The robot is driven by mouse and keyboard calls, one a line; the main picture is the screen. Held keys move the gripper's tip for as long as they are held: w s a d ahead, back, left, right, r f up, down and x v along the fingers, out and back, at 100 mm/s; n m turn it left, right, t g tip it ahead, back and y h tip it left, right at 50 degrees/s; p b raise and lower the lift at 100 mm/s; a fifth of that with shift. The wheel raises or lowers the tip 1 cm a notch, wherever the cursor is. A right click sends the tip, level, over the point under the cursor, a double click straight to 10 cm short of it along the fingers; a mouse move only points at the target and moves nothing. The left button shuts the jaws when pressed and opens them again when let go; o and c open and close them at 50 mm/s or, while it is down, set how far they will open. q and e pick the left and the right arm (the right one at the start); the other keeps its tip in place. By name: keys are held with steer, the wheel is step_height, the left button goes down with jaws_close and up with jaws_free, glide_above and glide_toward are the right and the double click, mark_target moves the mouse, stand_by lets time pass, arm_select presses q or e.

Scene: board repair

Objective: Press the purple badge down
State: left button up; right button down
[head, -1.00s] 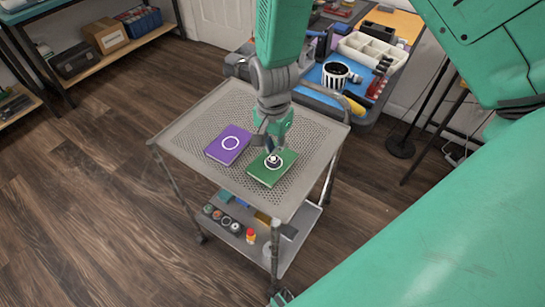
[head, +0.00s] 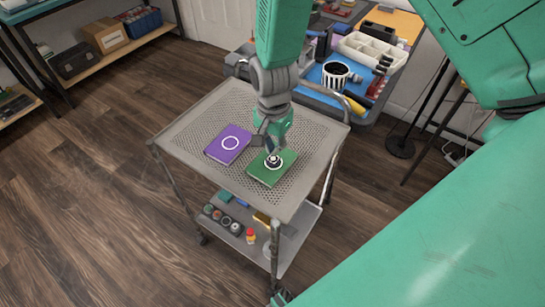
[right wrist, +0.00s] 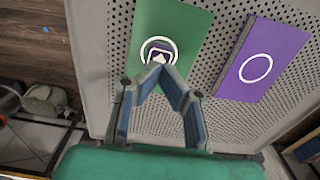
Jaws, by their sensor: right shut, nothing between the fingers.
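The green block (head: 277,168) lies on the cart top, with a white ring on its upper face. A small dark purple badge with a pale mark (right wrist: 159,54) sits within that ring. Beside it lies a purple block (head: 228,144) with an empty white ring; it also shows in the right wrist view (right wrist: 262,65). My right gripper (head: 271,153) points down at the green block, its fingertips together and empty. In the right wrist view its tips (right wrist: 161,72) overlap the near edge of the badge; I cannot tell whether they touch. My left gripper is not in view.
The perforated cart top (head: 205,105) is otherwise clear. Its lower shelf (head: 262,262) holds several small round items and a red-and-yellow bottle (head: 250,236). Behind stands a cluttered workbench with a striped cup (head: 336,75) and a white tray (head: 372,50).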

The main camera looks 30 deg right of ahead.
mark_target(273, 158)
steer(key=shift+f+b, duration=0.55)
steer(key=shift+f, duration=0.8)
steer(key=shift+f, duration=0.2)
stand_by(0.4)
steer(key=shift+r, duration=0.1)
step_height(273, 158, up, 8)
steer(key=p, duration=0.8)
stand_by(0.5)
